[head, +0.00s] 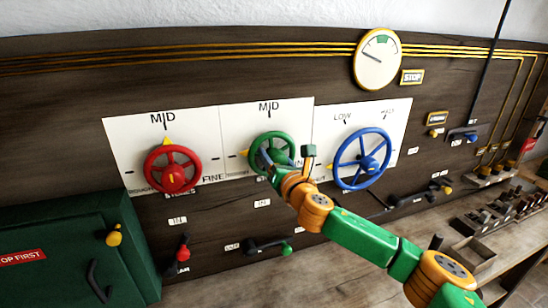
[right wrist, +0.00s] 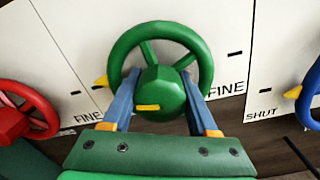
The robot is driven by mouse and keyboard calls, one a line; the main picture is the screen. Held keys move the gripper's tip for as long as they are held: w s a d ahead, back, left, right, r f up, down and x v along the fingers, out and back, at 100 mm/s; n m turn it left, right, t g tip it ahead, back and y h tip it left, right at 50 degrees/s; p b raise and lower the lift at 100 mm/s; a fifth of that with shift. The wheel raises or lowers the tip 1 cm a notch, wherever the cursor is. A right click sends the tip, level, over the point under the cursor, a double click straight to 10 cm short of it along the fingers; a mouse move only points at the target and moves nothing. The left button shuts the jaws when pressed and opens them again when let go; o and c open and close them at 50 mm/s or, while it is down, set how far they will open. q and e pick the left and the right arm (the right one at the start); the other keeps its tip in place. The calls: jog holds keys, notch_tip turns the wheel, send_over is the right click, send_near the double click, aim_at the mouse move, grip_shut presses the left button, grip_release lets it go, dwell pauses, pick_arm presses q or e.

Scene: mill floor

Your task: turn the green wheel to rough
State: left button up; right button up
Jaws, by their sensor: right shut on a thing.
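The green wheel (head: 275,153) is on a white wall panel between the red and blue wheels. Its yellow pointer (head: 244,153) sticks out to the left, away from the MID mark at the top. In the right wrist view the green wheel (right wrist: 158,90) fills the upper middle, with FINE printed at its lower right. My left gripper is not in view.
The red wheel (head: 172,170) is on the left and the blue wheel (head: 362,160) close on the right. Below are a red-handled lever (head: 183,253) and a green-knobbed lever (head: 286,250). A round gauge (head: 377,59) hangs above. A green cabinet (head: 60,215) stands at lower left.

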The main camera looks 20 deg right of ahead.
jog(key=shift+n, duration=1.1)
jog(key=o, duration=1.4)
jog(key=shift+c, duration=0.2)
jog(key=s+b, duration=0.2)
jog(key=s, duration=0.5)
jog(key=shift+d, duration=0.15)
